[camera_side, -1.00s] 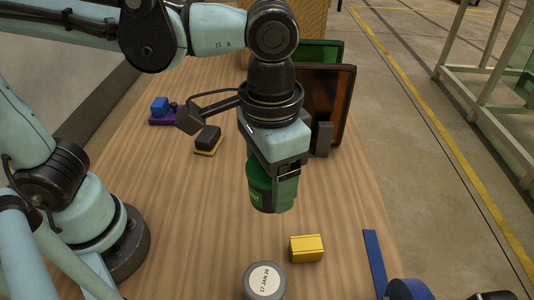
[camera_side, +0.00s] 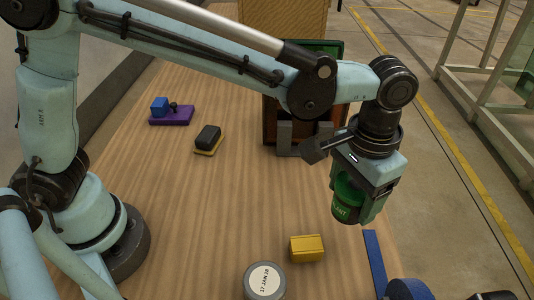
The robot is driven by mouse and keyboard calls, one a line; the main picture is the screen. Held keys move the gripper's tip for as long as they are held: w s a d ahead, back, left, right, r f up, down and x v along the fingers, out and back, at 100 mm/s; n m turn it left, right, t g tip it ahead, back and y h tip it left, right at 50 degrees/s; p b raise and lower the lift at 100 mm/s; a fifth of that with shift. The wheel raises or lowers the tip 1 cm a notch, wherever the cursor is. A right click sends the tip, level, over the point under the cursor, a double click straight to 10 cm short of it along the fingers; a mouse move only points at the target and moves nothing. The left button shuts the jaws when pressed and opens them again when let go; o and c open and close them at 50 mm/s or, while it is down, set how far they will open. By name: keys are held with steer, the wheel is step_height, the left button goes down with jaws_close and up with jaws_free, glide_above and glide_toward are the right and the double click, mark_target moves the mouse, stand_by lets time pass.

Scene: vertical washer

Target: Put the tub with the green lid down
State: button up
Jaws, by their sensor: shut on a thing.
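The tub with the green lid (camera_side: 346,205) is in my gripper (camera_side: 362,200), toward the right of the side view. My gripper is shut on it and points down. The tub shows dark green with pale lettering on its side, partly covered by the fingers. It hangs over the right part of the wooden table (camera_side: 190,220), behind the yellow block and the blue strip. Its underside looks clear of the table, but the exact height is hard to tell.
A yellow block (camera_side: 306,248) and a grey-lidded round tub (camera_side: 264,281) stand at the front. A blue strip (camera_side: 374,262) lies at the right edge. A black-and-yellow block (camera_side: 207,138), a purple piece with a blue block (camera_side: 172,115) and dark framed panels (camera_side: 270,128) are further back.

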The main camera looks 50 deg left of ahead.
steer(key=w+a+f, duration=0.1)
steer(key=w, duration=0.1)
steer(key=w+a+f, duration=0.1)
steer(key=w, duration=0.1)
steer(key=w+a+f, duration=0.1)
steer(key=w+f, duration=0.1)
steer(key=shift+a+f, duration=0.1)
steer(key=shift+f, duration=1.95)
steer(key=o, duration=1.2)
steer(key=shift+f, duration=0.15)
